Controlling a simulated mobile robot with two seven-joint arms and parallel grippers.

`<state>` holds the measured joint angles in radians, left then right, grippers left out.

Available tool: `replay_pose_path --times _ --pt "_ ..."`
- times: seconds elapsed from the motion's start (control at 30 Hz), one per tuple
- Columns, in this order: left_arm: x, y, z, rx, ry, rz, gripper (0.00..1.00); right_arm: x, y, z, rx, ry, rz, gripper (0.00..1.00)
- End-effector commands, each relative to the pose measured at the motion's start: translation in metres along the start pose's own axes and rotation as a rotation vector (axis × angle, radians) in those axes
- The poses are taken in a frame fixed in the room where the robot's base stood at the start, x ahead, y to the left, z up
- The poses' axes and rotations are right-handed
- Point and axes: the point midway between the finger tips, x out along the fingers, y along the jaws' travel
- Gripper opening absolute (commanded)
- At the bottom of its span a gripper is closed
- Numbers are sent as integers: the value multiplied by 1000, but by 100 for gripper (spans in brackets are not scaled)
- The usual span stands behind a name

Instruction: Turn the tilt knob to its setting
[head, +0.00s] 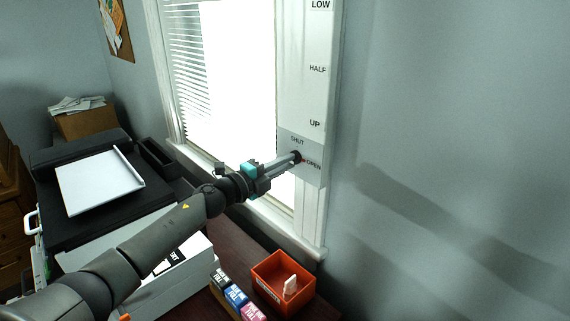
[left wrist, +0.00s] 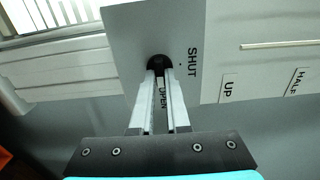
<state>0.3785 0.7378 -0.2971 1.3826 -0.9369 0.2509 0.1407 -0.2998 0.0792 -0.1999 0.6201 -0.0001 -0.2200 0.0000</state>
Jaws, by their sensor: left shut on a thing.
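The tilt knob (head: 297,156) is small, round and black. It sits on a grey plate (head: 314,174) marked SHUT and OPEN on the window's right frame. In the left wrist view the knob (left wrist: 159,63) shows just past my fingertips, with SHUT to its right and OPEN partly behind a finger. My left gripper (head: 294,158) reaches in from the left and is shut on the knob; it also shows in the left wrist view (left wrist: 161,76). The knob's pointer is hidden or too small to read. My right gripper is in neither view.
Above the plate, a white strip (head: 316,95) carries the labels LOW, HALF and UP. White blinds (head: 185,75) hang in the bright window. Below stand an orange bin (head: 262,283), small coloured boxes (head: 237,296) and a black printer with a white tray (head: 98,182). The wall at right is clear.

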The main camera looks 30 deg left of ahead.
Motion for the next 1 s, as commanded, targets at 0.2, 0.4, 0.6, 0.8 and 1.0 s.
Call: replay_pose_path --times 0.2,0.4,0.6,0.8,1.0 --pt "0 0 0 3 0 1 29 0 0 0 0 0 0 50" --pt "0 0 0 2 0 1 44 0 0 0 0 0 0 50" --pt "-1 0 0 1 0 1 44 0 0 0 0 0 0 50" --pt "-14 2 1 1 -1 3 44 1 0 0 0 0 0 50" --pt "-40 2 1 2 -1 4 44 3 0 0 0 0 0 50"
